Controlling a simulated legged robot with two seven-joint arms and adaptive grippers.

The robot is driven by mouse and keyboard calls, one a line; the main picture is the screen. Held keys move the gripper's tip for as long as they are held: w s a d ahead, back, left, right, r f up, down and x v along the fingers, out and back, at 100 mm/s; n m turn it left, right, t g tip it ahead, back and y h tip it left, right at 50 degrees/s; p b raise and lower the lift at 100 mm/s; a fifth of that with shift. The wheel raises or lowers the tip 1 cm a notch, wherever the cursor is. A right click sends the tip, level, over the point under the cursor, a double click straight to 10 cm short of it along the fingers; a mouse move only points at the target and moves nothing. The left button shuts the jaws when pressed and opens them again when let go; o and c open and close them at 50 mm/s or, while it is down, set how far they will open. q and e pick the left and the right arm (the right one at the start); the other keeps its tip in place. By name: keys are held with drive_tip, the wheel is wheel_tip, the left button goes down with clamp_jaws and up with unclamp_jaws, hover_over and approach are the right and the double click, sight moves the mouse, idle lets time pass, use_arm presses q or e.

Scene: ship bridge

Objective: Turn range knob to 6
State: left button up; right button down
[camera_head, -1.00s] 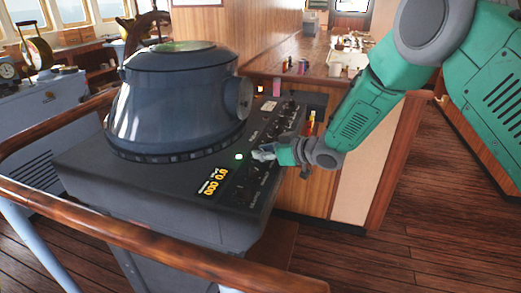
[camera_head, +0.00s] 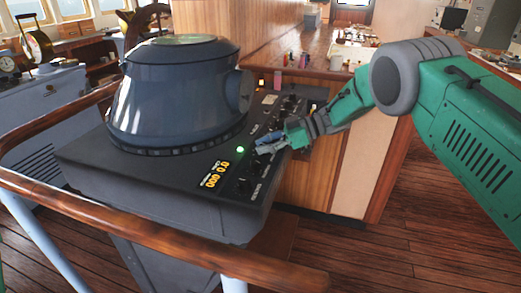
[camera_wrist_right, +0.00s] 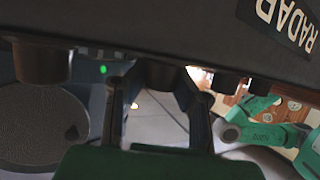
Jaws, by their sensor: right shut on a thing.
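The radar console (camera_head: 110,182) has a dark sloping panel with a row of small black knobs along its right side. My right gripper (camera_head: 262,146) is at the middle of this row, just right of the lit green lamp (camera_head: 240,149). In the right wrist view, its two fingers (camera_wrist_right: 160,88) are on either side of a dark round knob (camera_wrist_right: 163,75), shut on it. The fingers hide that knob in the head view. Its label and pointer cannot be read, so I cannot tell whether it is the range knob. My left gripper is not in view.
Another dark knob (camera_wrist_right: 41,62) stands beside the gripper in the right wrist view. A wooden handrail (camera_head: 150,242) runs in front of the console, and a wooden cabinet (camera_head: 355,165) stands behind it.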

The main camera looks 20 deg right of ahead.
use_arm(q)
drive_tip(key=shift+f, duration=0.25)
use_arm(e)
drive_tip(key=shift+s+d+f, duration=0.1)
drive_tip(key=shift+d+f, duration=0.2)
drive_tip(key=shift+d, duration=0.05)
drive_tip(key=c, duration=1.3)
unclamp_jaws()
drive_tip(key=shift+o, duration=0.2)
drive_tip(key=shift+d+r, duration=0.1)
drive_tip(key=shift+d, duration=0.25)
drive_tip(key=shift+d+r, duration=0.35)
drive_tip(key=shift+d, duration=0.15)
drive_tip(key=v, duration=1)
drive_tip(key=shift+d, duration=0.3)
